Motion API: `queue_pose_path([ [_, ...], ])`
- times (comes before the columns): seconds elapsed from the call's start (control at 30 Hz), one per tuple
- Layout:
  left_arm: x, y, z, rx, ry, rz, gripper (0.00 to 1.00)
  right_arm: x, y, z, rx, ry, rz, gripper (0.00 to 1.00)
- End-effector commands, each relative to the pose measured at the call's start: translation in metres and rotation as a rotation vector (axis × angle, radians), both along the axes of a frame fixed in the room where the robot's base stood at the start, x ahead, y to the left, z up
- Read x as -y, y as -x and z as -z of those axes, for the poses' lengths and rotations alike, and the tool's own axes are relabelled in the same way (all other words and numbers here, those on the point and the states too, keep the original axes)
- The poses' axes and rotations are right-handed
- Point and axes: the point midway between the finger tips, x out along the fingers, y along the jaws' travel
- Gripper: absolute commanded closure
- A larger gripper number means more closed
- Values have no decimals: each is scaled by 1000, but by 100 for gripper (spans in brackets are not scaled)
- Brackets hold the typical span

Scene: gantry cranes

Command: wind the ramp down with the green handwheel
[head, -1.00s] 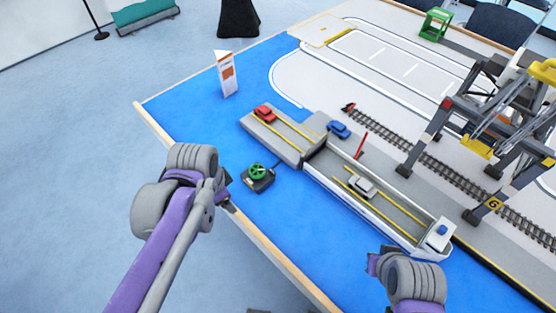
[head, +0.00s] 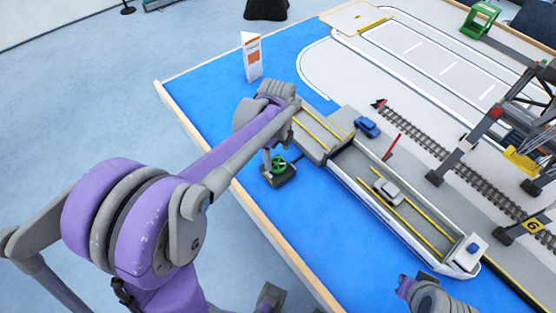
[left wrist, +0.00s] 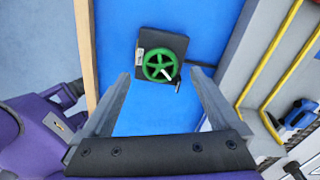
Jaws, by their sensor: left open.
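The green handwheel (head: 278,165) sits on a dark square box on the blue table top. It also shows in the left wrist view (left wrist: 160,67), with a small light crank knob. My left gripper (head: 268,158) hangs beside the wheel in the head view. In the left wrist view it is open and empty (left wrist: 160,74), its fingers spread to either side of the wheel's line; contact cannot be told. The grey ramp section (head: 316,150) meets the white ferry (head: 400,222); its exact tilt is unclear. Part of my right arm shows at lower right, its fingers unseen.
A silver car (head: 387,190) stands on the ferry deck and a blue car (head: 367,126) on the quay. A white-orange sign (head: 251,58) stands at the back left. The gantry crane (head: 500,130) rises on the right. Blue table is clear around the wheel's box.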

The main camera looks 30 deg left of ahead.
Motion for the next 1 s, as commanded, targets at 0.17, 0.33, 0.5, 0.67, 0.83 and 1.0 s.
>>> queue_pose_path([
  [0.17, 0, 0, 27, 0, 0, 0, 4, 0, 1, 3, -1, 0, 0, 100],
  [0.33, 0, 0, 36, 1, 0, 0, 4, 0, 1, 4, -2, 0, 0, 100],
  [0.5, 0, 0, 37, 1, 0, -1, 4, 0, 1, 4, -2, 0, 0, 100],
  [0.67, 0, 0, 37, 1, 0, -1, 15, 0, 1, 4, -2, 0, 0, 100],
  [0.83, 0, 0, 37, 1, 0, -1, 45, 0, 1, 4, -1, 0, 0, 100],
  [1.0, 0, 0, 37, 1, 0, -1, 76, 0, 1, 4, -2, 0, 0, 100],
])
